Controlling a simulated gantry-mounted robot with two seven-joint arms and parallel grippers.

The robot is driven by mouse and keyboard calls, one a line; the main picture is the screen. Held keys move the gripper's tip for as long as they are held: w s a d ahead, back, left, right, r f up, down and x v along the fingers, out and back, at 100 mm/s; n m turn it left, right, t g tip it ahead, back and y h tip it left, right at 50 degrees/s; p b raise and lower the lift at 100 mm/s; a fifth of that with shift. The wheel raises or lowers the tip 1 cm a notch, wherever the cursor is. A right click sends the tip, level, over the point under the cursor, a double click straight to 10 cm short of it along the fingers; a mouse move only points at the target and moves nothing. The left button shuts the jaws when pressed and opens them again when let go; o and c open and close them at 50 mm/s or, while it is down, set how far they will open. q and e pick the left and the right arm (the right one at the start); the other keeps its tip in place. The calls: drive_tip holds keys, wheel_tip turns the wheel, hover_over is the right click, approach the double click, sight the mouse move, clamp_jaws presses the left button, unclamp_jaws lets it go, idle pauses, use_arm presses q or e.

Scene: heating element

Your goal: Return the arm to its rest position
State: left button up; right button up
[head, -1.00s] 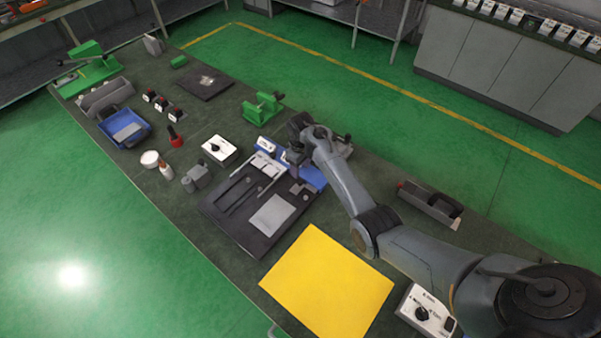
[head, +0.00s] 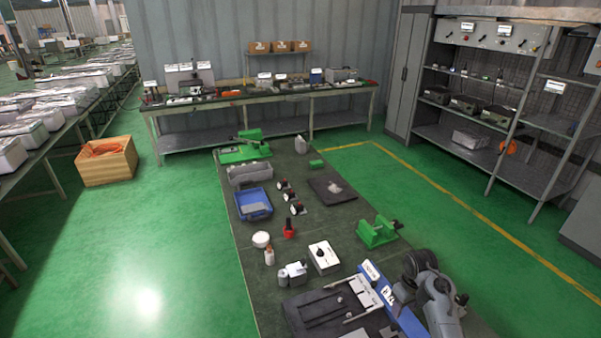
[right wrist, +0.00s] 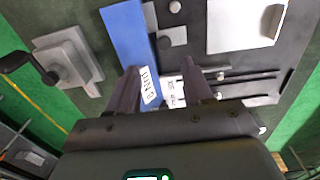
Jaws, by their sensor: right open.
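My right arm (head: 440,300) comes in at the lower right of the head view, at the right side of the workbench (head: 245,300). Its fingertips are hard to make out there. In the right wrist view my right gripper (right wrist: 163,82) is open, its two fingers apart with nothing held between them. White labels show between and beside the fingers. A blue strip (right wrist: 125,35) and a black board (right wrist: 190,45) lie beyond the fingertips. The blue strip also shows in the head view (head: 408,318), beside the arm. My left gripper is in neither current view.
A white control box (head: 324,257), a green clamp (head: 376,233) and a blue tray (head: 253,204) stand on the bench. A grey block with a dark handle (right wrist: 72,58) is left of the gripper in the wrist view.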

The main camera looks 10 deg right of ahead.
drive_tip(key=s+a+f+t+h, duration=0.1)
drive_tip(key=s+a+f, duration=0.2)
drive_tip(key=s+a, duration=0.35)
drive_tip(key=s+a+f+t+h, duration=0.1)
drive_tip(key=s+a+f, duration=0.15)
drive_tip(key=s, duration=0.75)
drive_tip(key=s+a+r+t+y, duration=0.1)
drive_tip(key=s+a+r, duration=0.2)
drive_tip(key=s+a, duration=0.35)
drive_tip(key=s+a+r+y, duration=0.1)
drive_tip(key=s+a+r, duration=0.2)
drive_tip(key=s+a, duration=0.35)
drive_tip(key=w+d+p+v, duration=0.1)
drive_tip(key=w+p+v, duration=0.1)
drive_tip(key=p+v, duration=1.2)
drive_tip(key=shift+s+d+r+t, duration=0.25)
drive_tip(key=shift+d+r+t, duration=0.1)
drive_tip(key=shift+r, duration=0.6)
